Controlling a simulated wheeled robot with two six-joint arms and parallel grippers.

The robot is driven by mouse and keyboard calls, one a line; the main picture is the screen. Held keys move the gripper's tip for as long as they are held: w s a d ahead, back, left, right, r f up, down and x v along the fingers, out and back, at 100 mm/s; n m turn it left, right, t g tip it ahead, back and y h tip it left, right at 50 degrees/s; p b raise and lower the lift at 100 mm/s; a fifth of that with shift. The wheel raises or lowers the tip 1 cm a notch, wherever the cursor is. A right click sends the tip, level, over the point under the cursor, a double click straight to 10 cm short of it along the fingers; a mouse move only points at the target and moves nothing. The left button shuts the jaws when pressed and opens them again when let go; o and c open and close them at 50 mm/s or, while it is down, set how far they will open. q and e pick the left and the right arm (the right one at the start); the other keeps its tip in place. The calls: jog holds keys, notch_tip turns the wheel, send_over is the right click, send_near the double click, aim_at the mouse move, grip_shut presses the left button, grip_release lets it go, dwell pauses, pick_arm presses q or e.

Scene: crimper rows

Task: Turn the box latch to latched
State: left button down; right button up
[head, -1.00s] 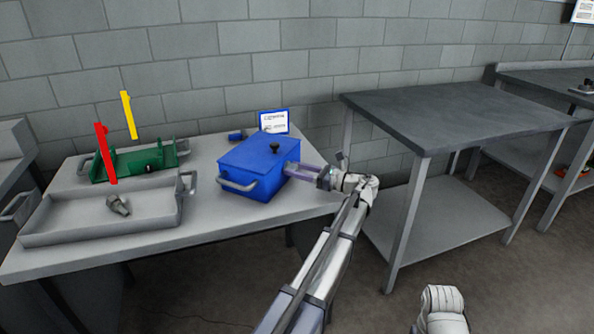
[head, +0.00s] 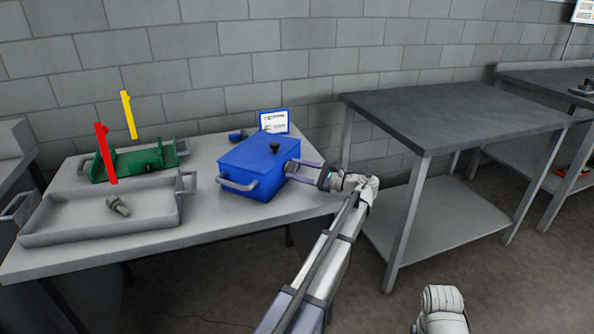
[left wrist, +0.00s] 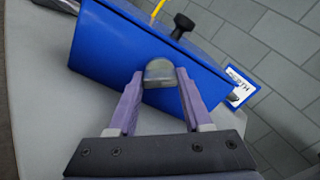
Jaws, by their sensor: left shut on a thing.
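The blue box (head: 250,175) stands on the right part of the grey table, its lid closed with a black knob (head: 274,147) on top. Its latch, a small grey rounded handle (left wrist: 159,74), sits on the side facing my left gripper. My left gripper (left wrist: 160,80) has its purple fingers on either side of the latch and is shut on it. In the head view the left gripper (head: 292,170) is at the box's right side, and the latch is mostly hidden between the fingers. My right gripper is not in view.
A grey tray (head: 60,228) with a metal part (head: 117,205) and a green holder (head: 130,164) with red and yellow uprights stand at left. A small sign (head: 273,121) is behind the box. An empty dark table (head: 450,112) stands at right.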

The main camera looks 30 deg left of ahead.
pick_arm(q)
jog(key=n, duration=0.5)
jog(key=shift+n, duration=0.3)
jog(key=n, duration=0.5)
dwell(0.4)
jog(key=shift+c, duration=1.6)
grip_release()
jog(key=shift+w+d, duration=0.15)
jog(key=shift+d, duration=1.85)
jog(key=shift+w+d, duration=0.1)
jog(key=shift+d, duration=1.85)
